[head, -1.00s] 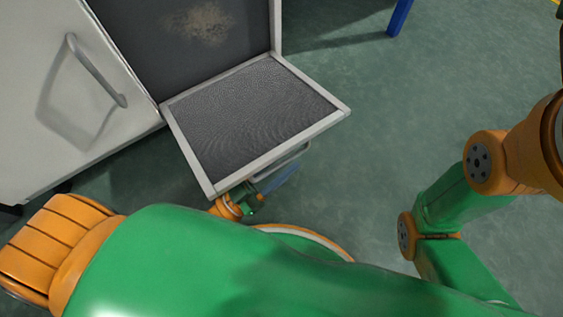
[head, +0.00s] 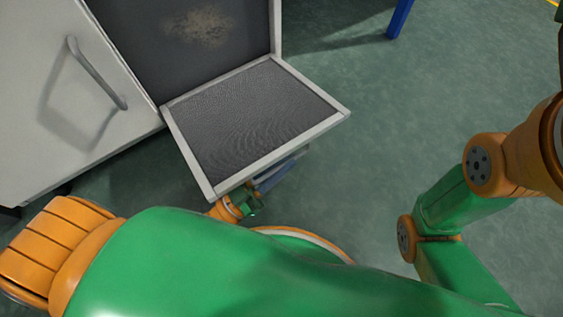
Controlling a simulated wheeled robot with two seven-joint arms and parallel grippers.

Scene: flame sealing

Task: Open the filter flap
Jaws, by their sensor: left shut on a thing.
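The filter flap (head: 254,115) is a light frame around a dark mesh panel. It is swung out from the lower edge of the dark opening (head: 200,40) and lies roughly flat. Its handle, under the outer edge, is mostly hidden. My left gripper (head: 277,178) is just below and in front of that edge, partly covered by the flap. It is shut on what seems to be the flap's handle; the contact is hard to see. My right arm is at the right, but its gripper is out of view.
A light cabinet door (head: 65,85) with a grey bar handle (head: 97,75) is at the left. A brownish dusty patch marks the opening's back. A blue post (head: 399,17) stands at the top right. The green floor (head: 395,120) right of the flap is clear.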

